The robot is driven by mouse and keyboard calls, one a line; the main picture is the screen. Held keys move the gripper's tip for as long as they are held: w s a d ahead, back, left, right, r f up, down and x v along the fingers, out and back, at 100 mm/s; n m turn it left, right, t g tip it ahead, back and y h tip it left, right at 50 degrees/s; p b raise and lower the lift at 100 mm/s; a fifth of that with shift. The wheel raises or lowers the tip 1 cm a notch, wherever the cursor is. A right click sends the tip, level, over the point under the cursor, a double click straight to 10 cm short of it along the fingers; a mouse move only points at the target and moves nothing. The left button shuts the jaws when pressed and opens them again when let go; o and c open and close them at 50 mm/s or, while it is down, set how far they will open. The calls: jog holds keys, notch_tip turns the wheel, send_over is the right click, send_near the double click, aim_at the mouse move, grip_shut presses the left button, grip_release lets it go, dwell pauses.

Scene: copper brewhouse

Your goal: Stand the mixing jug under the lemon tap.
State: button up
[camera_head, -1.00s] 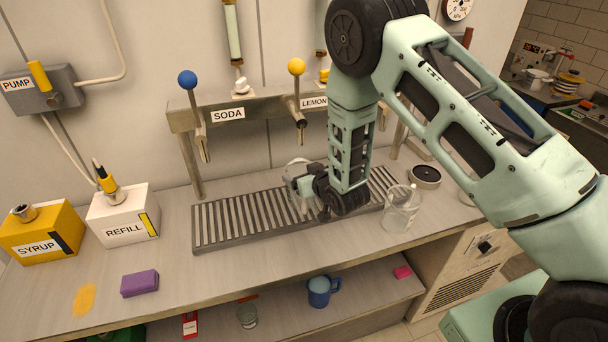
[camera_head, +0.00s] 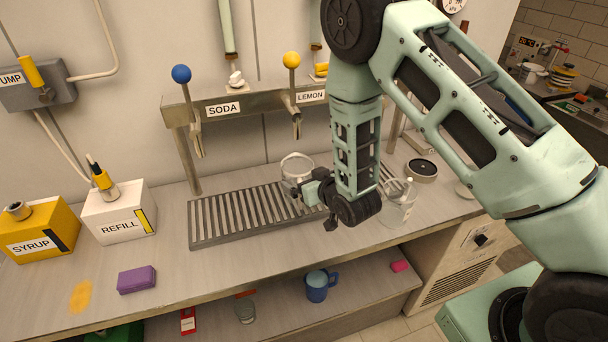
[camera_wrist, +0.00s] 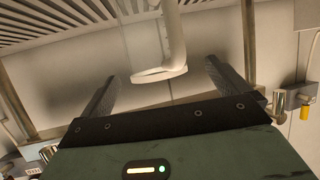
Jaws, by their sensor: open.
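The clear jug (camera_head: 297,162) with a pale rim stands upright at the back of the slatted drip tray (camera_head: 220,222), below the lemon tap (camera_head: 296,100). My gripper (camera_head: 303,195) is in front of the jug, low over the tray, and partly hides its lower part. In the wrist view, my gripper (camera_wrist: 160,82) has its two fingers spread wide. The jug's pale handle (camera_wrist: 172,50) shows beyond and between the fingertips, with no visible contact.
The soda tap (camera_head: 190,110) is left of the lemon tap. Another clear vessel (camera_head: 400,208) stands right of my forearm, close to it. A round black-topped disc (camera_head: 421,169) lies behind it. The refill box (camera_head: 118,213), syrup box (camera_head: 40,232) and purple sponge (camera_head: 137,279) are at left.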

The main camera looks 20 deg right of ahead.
jog(key=s, duration=0.4)
jog(key=shift+s+d+r+b, duration=0.15)
jog(key=shift+s+r+b, duration=0.05)
jog(key=shift+r+b, duration=0.1)
